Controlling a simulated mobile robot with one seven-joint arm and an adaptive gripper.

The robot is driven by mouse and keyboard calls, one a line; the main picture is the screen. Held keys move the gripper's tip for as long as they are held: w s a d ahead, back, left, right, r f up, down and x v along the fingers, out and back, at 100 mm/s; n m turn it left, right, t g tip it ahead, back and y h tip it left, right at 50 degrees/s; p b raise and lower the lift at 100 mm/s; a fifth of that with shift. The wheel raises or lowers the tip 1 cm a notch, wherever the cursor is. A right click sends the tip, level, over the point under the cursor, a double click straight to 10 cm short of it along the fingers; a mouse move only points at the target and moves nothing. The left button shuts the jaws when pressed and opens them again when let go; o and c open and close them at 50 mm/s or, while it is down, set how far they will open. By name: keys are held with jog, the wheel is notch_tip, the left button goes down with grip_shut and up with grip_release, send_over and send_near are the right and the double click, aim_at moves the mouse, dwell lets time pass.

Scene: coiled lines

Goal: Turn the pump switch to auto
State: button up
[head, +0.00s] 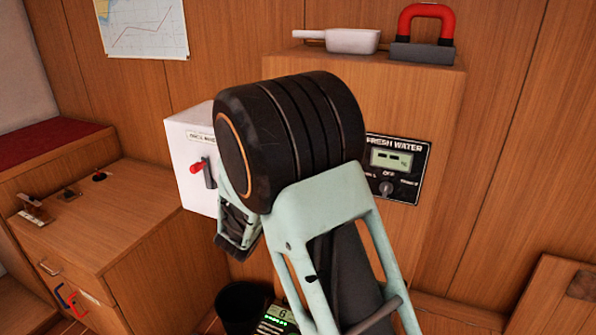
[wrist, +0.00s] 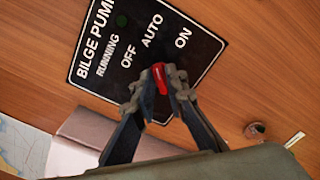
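The black bilge pump panel (wrist: 205,50) is on the wood wall, tilted in the wrist view. It carries the labels OFF, AUTO and ON and a dark green lamp beside RUNNING. The red pump switch knob (wrist: 160,78) is at its lower edge in the picture, below the AUTO label. My gripper (wrist: 159,84) is at the knob, its two fingers close on either side of it and seemingly touching it. The fingers hide the knob's base, so its exact setting is hard to read.
A fresh water panel (head: 397,168) with its own knob is right of my arm. A white box (head: 178,160) with a red-tipped lever stands left. A scoop (head: 352,40) and a red-handled padlock-shaped object (head: 425,35) lie on the ledge above. A wooden cabinet (head: 110,215) is at left.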

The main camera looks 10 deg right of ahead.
jog(key=shift+o, duration=1.1)
jog(key=v, duration=1.2)
